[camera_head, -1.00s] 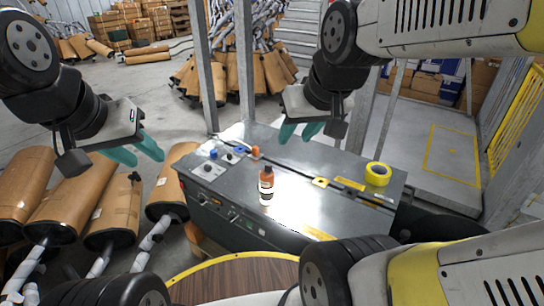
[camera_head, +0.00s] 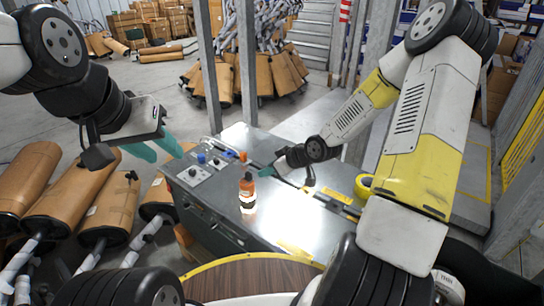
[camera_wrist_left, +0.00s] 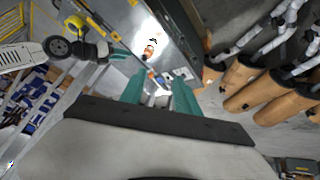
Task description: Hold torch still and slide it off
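I cannot pick out a torch for certain. An orange bottle with a white label (camera_head: 247,192) stands upright on the grey metal worktop (camera_head: 270,222). A small orange item (camera_head: 243,157) is near the worktop's back left edge. A yellow tape roll (camera_head: 364,186) lies at the right, partly behind my right arm. My left gripper (camera_head: 154,149) is open and empty, in the air left of the worktop; its teal fingers stand apart in the left wrist view (camera_wrist_left: 159,94). My right gripper (camera_head: 268,171) is low over the worktop, right of the bottle; its finger gap is unclear.
Brown mufflers (camera_head: 108,210) lie on the floor at the left, with more piled behind (camera_head: 275,75). Grey posts (camera_head: 246,70) stand behind the worktop. A round wooden surface (camera_head: 255,280) is in front. My right arm covers the worktop's right side.

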